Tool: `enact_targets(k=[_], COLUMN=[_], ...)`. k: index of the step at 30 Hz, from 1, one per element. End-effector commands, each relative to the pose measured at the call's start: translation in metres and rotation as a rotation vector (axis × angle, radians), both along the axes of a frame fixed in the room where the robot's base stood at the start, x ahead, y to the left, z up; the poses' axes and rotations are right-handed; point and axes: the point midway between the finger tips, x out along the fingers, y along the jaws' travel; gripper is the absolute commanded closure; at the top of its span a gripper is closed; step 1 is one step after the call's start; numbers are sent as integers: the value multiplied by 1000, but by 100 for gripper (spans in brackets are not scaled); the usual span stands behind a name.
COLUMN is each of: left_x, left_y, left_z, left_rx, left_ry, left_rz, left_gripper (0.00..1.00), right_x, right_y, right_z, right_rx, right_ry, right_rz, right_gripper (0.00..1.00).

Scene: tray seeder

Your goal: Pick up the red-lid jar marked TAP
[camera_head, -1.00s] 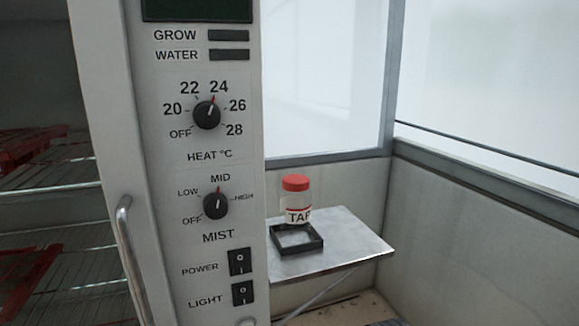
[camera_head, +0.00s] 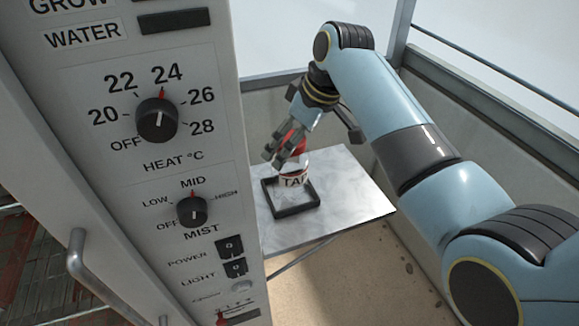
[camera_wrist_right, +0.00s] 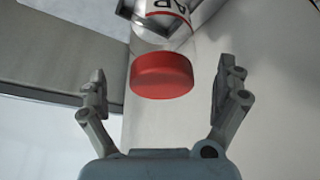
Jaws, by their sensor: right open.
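The jar marked TAP (camera_head: 293,179) stands on the small metal shelf, at the back edge of a black square frame (camera_head: 314,194). Its red lid (camera_head: 298,140) is partly hidden behind my right gripper (camera_head: 287,152). In the right wrist view, the red lid (camera_wrist_right: 161,75) is between and a little beyond the open fingers of my right gripper (camera_wrist_right: 161,93), with a gap on both sides. The jar's label (camera_wrist_right: 172,15) shows upside down at the top. The fingers do not touch the jar. My left gripper is not in view.
The metal shelf (camera_head: 350,192) is otherwise clear. A control panel with heat dial (camera_head: 157,121), mist dial (camera_head: 192,211) and switches stands close on the left, with a metal handle (camera_head: 85,260). Walls and glass panes enclose the shelf behind and right.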

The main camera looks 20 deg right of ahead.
Motion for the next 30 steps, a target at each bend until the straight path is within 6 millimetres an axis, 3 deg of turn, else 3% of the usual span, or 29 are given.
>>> enact_targets(k=[12, 20, 30], left_x=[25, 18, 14], left_y=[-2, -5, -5], left_z=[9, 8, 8], left_rx=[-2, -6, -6], left_ry=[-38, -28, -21], left_rz=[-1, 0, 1], left_gripper=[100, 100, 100], right_x=[14, 15, 15], right_y=[13, 14, 14], right_z=[-47, -49, -49], right_rx=[0, 0, 0], right_ry=[0, -1, 0], right_rz=[-1, -1, -1], right_gripper=[0, 1, 46])
